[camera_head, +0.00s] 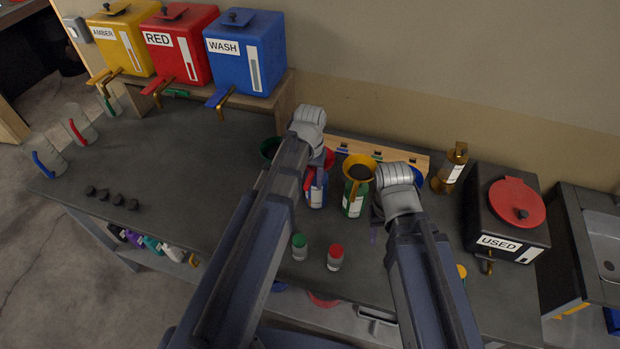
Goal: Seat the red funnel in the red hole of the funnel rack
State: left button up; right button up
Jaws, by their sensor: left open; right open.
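The red funnel (328,158) shows only as red parts beside my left forearm, by the blue bottle (318,190). The arm hides the rest, so I cannot tell how it rests. The wooden funnel rack (362,147) stands along the wall, with small coloured marks on it. Its red hole cannot be made out. My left gripper (309,122) is open at the rack's left end, its fingers mostly hidden by the wrist. My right gripper (393,180) is open beside the green bottle (353,204), its fingers also hidden.
A yellow funnel (358,166) stands on the green bottle. A blue funnel (412,178) and green funnel (269,148) are partly hidden. Two small jars (335,258) stand in front. The used drum (505,220) is at right. The bench's left middle is clear.

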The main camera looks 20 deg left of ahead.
pick_arm(q)
notch_tip(320, 180, down, 2)
jog(key=shift+f+b, duration=0.2)
jog(key=shift+b, duration=0.45)
pick_arm(e)
notch_tip(320, 180, down, 2)
jog(key=shift+f, duration=0.15)
pick_arm(q)
grip_shut()
jog(key=shift+r+p, duration=0.95)
jog(key=shift+r, duration=0.05)
pick_arm(e)
jog(key=shift+r, duration=0.95)
pick_arm(q)
jog(key=shift+r+p, duration=2.1)
pick_arm(e)
notch_tip(320, 180, up, 4)
jog(key=shift+r, duration=0.1)
pick_arm(q)
jog(key=shift+s+f, duration=0.1)
pick_arm(e)
jog(key=shift+s, duration=0.1)
